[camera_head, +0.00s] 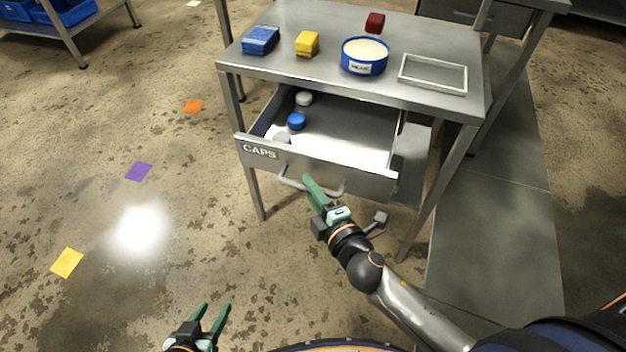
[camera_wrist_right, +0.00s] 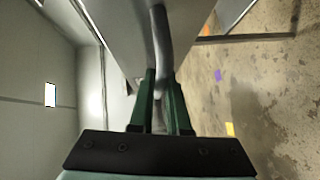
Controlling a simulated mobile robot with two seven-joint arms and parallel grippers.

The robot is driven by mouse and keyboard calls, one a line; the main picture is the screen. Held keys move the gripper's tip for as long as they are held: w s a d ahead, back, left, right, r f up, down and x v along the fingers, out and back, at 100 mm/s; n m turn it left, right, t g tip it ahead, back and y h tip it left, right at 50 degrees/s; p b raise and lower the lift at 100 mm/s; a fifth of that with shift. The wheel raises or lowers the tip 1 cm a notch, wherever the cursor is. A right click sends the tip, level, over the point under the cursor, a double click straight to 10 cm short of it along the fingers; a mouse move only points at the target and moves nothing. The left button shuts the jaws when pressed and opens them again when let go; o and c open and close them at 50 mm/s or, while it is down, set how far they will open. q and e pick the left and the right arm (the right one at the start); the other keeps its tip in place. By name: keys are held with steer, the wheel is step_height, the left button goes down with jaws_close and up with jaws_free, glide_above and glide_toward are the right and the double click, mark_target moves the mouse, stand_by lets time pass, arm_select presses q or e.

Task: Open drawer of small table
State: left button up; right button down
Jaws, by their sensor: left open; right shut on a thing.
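The small metal table (camera_head: 300,82) stands ahead of me. Its drawer (camera_head: 375,185), labelled CAPS, is pulled well out, with its inside showing. A white cap (camera_head: 304,98), a blue cap (camera_head: 297,120) and a greyish cap (camera_head: 282,138) lie in the drawer. My right gripper (camera_head: 309,180) is at the drawer's bar handle (camera_head: 290,183). In the right wrist view its green fingers (camera_wrist_right: 160,85) are shut on the handle (camera_wrist_right: 161,40). My left gripper (camera_head: 213,308) is open and empty, low over the floor, apart from the table.
On the tabletop are a blue box (camera_head: 261,40), a yellow block (camera_head: 307,43), a blue tub (camera_head: 365,58), a dark red block (camera_head: 375,22) and an empty tray (camera_head: 432,74). Another metal table stands at right. The floor at left is open, with flat coloured squares (camera_head: 138,172).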

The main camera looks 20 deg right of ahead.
stand_by(0.3)
steer(key=c, duration=0.9)
jaws_free()
